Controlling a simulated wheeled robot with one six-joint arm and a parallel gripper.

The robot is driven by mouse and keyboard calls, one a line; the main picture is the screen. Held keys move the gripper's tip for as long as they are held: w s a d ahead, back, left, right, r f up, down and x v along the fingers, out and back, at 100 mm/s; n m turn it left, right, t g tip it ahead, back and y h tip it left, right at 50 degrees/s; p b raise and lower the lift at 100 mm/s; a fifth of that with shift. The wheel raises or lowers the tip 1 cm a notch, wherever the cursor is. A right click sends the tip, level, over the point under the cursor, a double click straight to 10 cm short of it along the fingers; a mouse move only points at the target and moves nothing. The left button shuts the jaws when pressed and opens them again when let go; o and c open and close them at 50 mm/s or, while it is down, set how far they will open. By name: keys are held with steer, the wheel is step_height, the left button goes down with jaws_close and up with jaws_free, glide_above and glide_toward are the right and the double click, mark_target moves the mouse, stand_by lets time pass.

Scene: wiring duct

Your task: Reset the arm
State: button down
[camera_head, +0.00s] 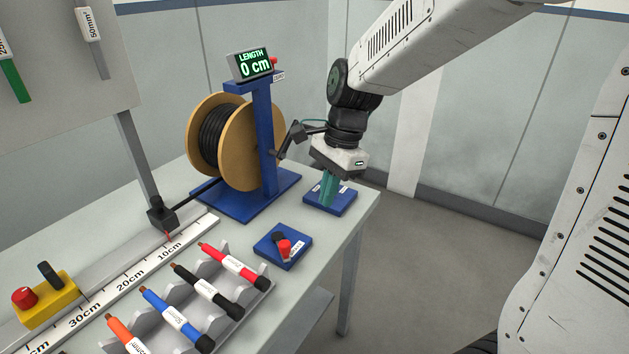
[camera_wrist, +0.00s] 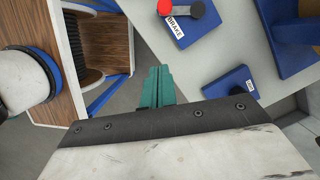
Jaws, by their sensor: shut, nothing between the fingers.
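My gripper (camera_head: 327,199) hangs from my arm at the table's back right corner, with its teal fingers pointing down and shut on nothing. In the head view the fingers overlap a small labelled blue plate (camera_head: 346,203); I cannot tell their height over it. In the wrist view my gripper (camera_wrist: 157,72) shows closed fingers beside the table edge, apart from that plate (camera_wrist: 231,84). A blue brake plate (camera_head: 295,257) with a red and black knob lies nearer; it also shows in the wrist view (camera_wrist: 189,32).
A wooden cable spool (camera_head: 242,160) stands left of my gripper, beside a blue post with a display (camera_head: 252,65) reading 0 cm. A rack of coloured cable pieces (camera_head: 200,300) and a ruler (camera_head: 130,275) fill the table's front. Free floor lies to the right.

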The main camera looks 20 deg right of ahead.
steer(key=s+d+r+n+h, duration=0.1)
steer(key=s+d+r+n, duration=0.1)
steer(key=s+n, duration=0.3)
steer(key=s+d+r+n+t+h, duration=0.1)
steer(key=s+d+r+n, duration=0.1)
steer(key=s+n, duration=0.3)
steer(key=s+d+r+n+t, duration=0.1)
steer(key=s+n, duration=0.4)
steer(key=s, duration=0.6)
steer(key=shift+d+r+h, duration=0.4)
steer(key=shift+d+r, duration=0.5)
steer(key=shift+r, duration=0.05)
